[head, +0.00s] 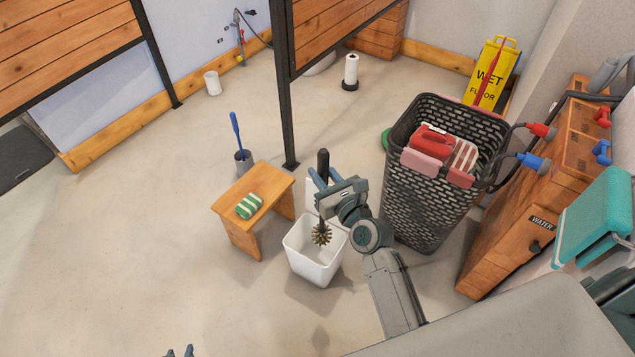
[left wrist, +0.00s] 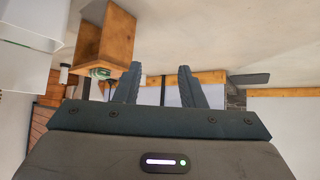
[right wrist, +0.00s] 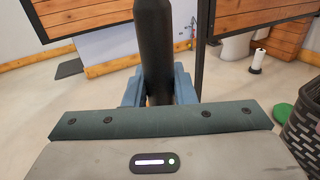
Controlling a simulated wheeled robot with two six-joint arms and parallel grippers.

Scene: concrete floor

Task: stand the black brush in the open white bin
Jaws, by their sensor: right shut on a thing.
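The black brush (head: 322,165) is upright, its bristle head (head: 321,234) showing at the mouth of the open white bin (head: 316,267). In the head view the bristles overlap the bin's opening; I cannot tell how deep they are. My right gripper (head: 325,183) is shut on the brush's black handle, which also shows between the fingers in the right wrist view (right wrist: 154,50). The bin stands on the floor, its raised lid partly hidden behind my right gripper. My left gripper (head: 180,352) is at the bottom edge of the head view; in the left wrist view (left wrist: 158,88) its fingers are apart and empty.
A dark laundry basket (head: 425,205) stands close on the right. A blue-handled brush in a grey holder (head: 243,160) is behind the stool.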

